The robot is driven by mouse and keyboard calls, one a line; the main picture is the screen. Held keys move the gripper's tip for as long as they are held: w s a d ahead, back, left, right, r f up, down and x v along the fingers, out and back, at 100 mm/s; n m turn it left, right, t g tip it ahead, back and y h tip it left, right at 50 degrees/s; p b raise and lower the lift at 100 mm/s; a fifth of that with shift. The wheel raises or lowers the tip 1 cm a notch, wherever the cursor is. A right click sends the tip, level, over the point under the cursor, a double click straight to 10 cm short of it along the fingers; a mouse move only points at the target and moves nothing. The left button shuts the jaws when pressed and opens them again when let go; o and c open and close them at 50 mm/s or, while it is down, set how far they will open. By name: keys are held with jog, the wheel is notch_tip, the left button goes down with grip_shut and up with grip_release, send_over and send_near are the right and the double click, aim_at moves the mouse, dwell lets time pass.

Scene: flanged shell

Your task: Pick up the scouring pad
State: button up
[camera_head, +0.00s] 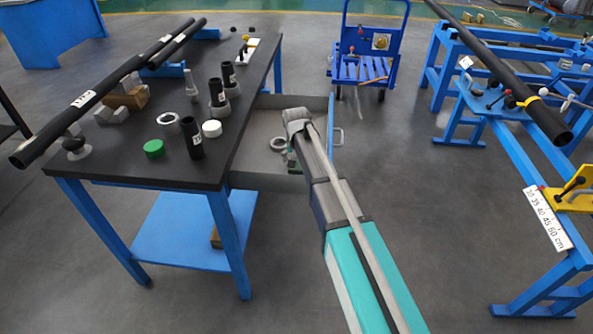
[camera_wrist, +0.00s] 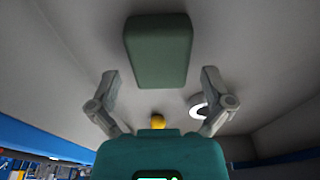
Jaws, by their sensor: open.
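The scouring pad (camera_wrist: 158,45) is a dark green rounded block. In the wrist view it lies on the grey floor of the open drawer (camera_head: 262,122), in the upper middle. My gripper (camera_wrist: 160,74) is open, with its two fingers apart on either side of the pad's lower part in the picture. The pad is not gripped, and I cannot tell the height of the fingers above it. In the head view my arm reaches into the drawer and hides much of the gripper and the pad.
A white ring (camera_wrist: 198,106) lies right of the pad, close to my right finger. A small yellow object (camera_wrist: 157,121) is below the pad. Drawer walls enclose the space. The dark tabletop (camera_head: 112,157) beside the drawer carries pipes, black cylinders and a green disc (camera_head: 154,149).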

jog(key=shift+w+f+b, duration=0.15)
jog(key=shift+f+b, duration=0.6)
jog(key=shift+f, duration=0.25)
jog(key=c, duration=1)
